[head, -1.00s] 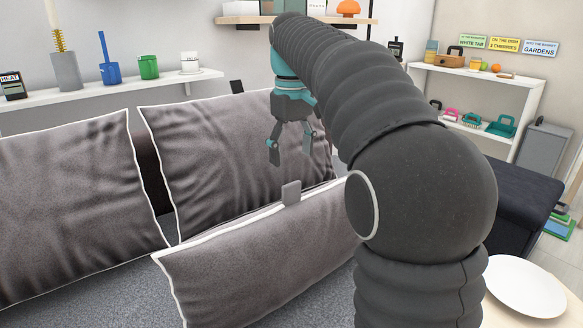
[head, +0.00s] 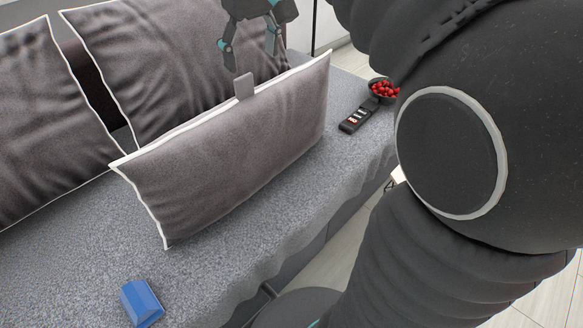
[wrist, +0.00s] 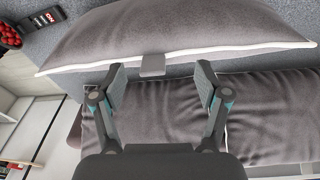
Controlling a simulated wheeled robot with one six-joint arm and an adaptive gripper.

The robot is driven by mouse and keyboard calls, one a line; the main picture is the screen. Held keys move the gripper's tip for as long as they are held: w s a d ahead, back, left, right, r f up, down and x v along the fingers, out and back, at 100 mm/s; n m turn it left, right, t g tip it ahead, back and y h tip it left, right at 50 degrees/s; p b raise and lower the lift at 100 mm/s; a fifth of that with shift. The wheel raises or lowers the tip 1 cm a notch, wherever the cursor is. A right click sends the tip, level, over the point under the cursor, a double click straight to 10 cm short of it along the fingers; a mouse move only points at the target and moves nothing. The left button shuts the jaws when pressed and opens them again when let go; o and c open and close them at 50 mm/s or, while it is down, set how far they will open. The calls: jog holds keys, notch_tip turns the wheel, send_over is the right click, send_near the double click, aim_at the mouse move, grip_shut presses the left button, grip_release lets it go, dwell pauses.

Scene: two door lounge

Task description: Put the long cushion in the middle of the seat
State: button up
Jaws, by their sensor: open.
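The long cushion (head: 232,148) is grey-brown with white piping and stands on its long edge on the grey seat (head: 200,255), in front of the back cushions. A small grey tab (head: 244,86) sticks up from the middle of its top edge. My gripper (head: 250,62) is open and empty just above and behind the tab in the head view. In the wrist view the long cushion (wrist: 175,32) fills the top, and its tab (wrist: 152,65) shows between and beyond the open fingers of my gripper (wrist: 160,85). The fingers do not appear to touch it.
Two larger back cushions (head: 170,65) (head: 45,120) lean behind the long cushion. A blue block (head: 141,302) lies at the seat's front left. A black remote (head: 358,116) and a bowl of red berries (head: 384,89) are at the right. The seat in front is otherwise clear.

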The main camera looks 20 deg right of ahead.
jog(key=s+f+m+t, duration=0.3)
jog(key=s+f, duration=1.3)
jog(key=s, duration=0.1)
jog(key=shift+s+f+t, duration=0.3)
jog(key=shift+f+t, duration=0.05)
jog(key=shift+t, duration=0.05)
